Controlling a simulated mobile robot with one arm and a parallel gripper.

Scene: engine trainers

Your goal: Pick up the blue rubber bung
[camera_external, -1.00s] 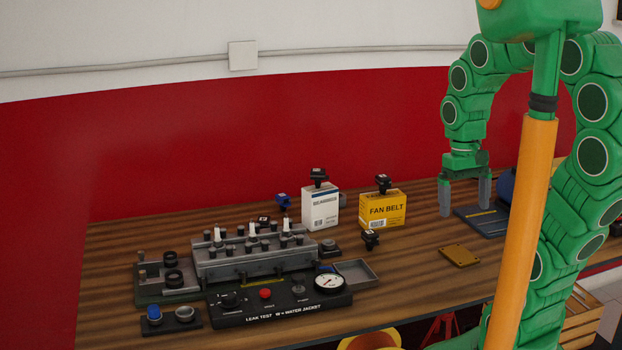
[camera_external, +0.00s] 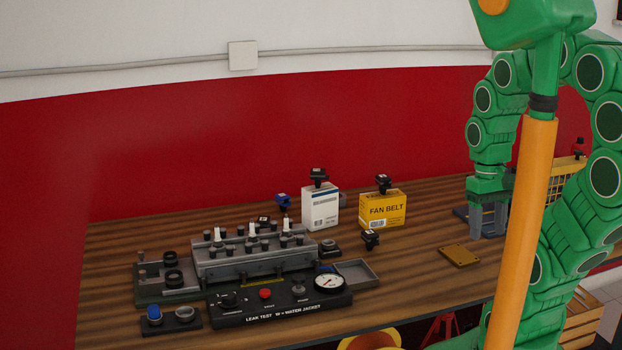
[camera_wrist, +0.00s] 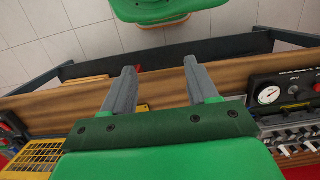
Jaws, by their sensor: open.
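A short blue round plug (camera_external: 154,312), which looks like the bung, sits in a small dark two-hole holder (camera_external: 188,326) at the front left of the bench. A second blue piece (camera_external: 283,201), knob-shaped, stands behind the grey engine block; I cannot tell its material. My gripper (camera_external: 488,230) is open at the right part of the bench, far to the right of both blue pieces and partly hidden by my arm. In the wrist view its two grey fingers (camera_wrist: 160,70) are apart with nothing held between them. The blue plug is not seen in the wrist view.
The grey engine block (camera_external: 255,250) and leak-test panel (camera_external: 280,297) fill the left-centre bench. White (camera_external: 320,207) and yellow FAN BELT (camera_external: 382,210) boxes stand behind. A brass plate (camera_external: 460,256) lies left of my gripper. A yellow mesh rack (camera_external: 567,185) is at right.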

